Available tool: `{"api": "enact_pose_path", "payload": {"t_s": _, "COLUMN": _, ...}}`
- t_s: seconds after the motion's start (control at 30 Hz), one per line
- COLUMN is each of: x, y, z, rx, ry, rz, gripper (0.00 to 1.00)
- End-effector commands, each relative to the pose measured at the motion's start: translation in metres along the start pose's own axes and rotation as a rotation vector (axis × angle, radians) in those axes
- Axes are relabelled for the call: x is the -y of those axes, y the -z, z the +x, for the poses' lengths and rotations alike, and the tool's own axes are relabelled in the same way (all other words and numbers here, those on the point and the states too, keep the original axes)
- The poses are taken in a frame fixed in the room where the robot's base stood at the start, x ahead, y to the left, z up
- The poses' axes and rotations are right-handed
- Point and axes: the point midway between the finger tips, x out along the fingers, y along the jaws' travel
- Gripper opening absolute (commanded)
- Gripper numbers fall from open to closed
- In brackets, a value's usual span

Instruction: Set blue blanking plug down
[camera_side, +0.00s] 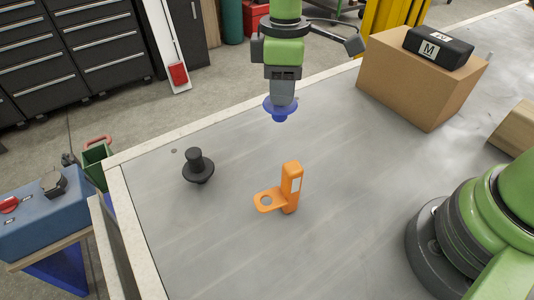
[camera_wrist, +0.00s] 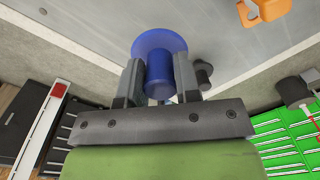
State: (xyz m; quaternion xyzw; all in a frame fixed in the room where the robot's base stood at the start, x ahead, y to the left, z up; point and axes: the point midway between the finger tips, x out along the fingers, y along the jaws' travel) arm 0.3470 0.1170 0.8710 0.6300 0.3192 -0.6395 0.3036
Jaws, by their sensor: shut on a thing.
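The blue blanking plug (camera_side: 280,110) is held in the air under my gripper (camera_side: 284,97), its wide flange just below the fingers and its narrow end pointing down. In the wrist view the blue plug (camera_wrist: 158,70) sits between the two fingers of my gripper (camera_wrist: 160,82), which are shut on it. An orange bracket (camera_side: 291,186) with a flat ring (camera_side: 267,209) stands upright on the grey table (camera_side: 340,240), in front of and below the plug. The ring's hole looks empty. Part of the orange bracket (camera_wrist: 268,10) shows at the wrist view's top right.
A black plug (camera_side: 198,167) stands on the table to the left of the bracket; a dark shape beside the blue plug in the wrist view may be it. A cardboard box (camera_side: 408,85) with a black M-marked case (camera_side: 438,48) on top stands at the back right. The table around the bracket is clear.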

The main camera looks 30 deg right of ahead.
Motion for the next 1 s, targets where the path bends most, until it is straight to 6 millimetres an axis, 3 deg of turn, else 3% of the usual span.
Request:
{"api": "enact_pose_path", "payload": {"t_s": 0.2, "x": 0.004, "y": 0.023, "z": 0.004, "rx": 0.002, "ry": -0.003, "rz": -0.066, "gripper": 0.05}}
{"api": "enact_pose_path", "payload": {"t_s": 0.4, "x": 0.004, "y": 0.024, "z": 0.042, "rx": 0.006, "ry": 0.000, "rz": -0.070, "gripper": 0.05}}
{"api": "enact_pose_path", "payload": {"t_s": 0.8, "x": 0.002, "y": 0.024, "z": 0.093, "rx": 0.002, "ry": -0.003, "rz": -0.068, "gripper": 0.05}}
{"api": "enact_pose_path", "payload": {"t_s": 1.0, "x": 0.001, "y": 0.024, "z": 0.100, "rx": -0.001, "ry": -0.005, "rz": -0.068, "gripper": 0.05}}
